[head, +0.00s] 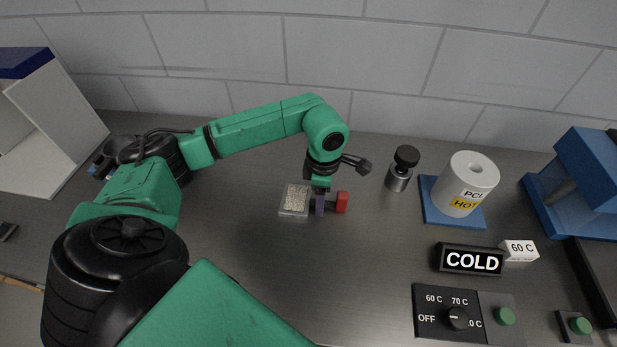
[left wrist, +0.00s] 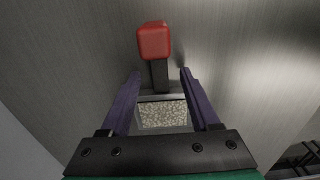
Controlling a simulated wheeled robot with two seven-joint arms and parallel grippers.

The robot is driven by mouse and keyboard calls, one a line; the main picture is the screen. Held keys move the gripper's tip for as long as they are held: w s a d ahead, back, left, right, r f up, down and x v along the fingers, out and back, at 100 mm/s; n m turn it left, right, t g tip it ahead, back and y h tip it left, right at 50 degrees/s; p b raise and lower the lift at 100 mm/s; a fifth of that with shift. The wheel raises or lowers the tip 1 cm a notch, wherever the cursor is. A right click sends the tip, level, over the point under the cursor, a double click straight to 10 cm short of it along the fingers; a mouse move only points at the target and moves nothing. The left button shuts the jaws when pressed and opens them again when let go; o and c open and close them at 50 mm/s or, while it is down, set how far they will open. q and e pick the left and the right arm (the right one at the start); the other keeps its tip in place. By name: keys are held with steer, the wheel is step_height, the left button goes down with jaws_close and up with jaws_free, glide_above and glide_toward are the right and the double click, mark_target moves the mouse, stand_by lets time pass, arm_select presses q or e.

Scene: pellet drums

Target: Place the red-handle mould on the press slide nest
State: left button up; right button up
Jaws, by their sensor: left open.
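The red-handle mould is a shallow tray (head: 294,199) of pale pellets with a dark stem and a red block handle (head: 342,202), lying on the grey bench. In the left wrist view, the red handle (left wrist: 154,40) is at the top and the pellets (left wrist: 163,114) are below. My left gripper (head: 319,206) is open and low over the mould. Its purple fingers (left wrist: 161,76) stand on either side of the dark stem, with gaps visible. The blue press (head: 590,165) is at the far right; its slide nest is not clearly visible. My right gripper is out of view.
A metal cylinder with a black knob (head: 399,171) stands right of the mould. Further right are a white PCI HOT drum (head: 465,185) on a blue plate, a COLD sign (head: 471,260) and a dial panel (head: 448,314). Bare bench lies in front of the mould.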

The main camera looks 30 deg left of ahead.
arm_select(q)
steer(key=shift+f, duration=0.4)
jaws_close()
steer(key=shift+r, duration=0.1)
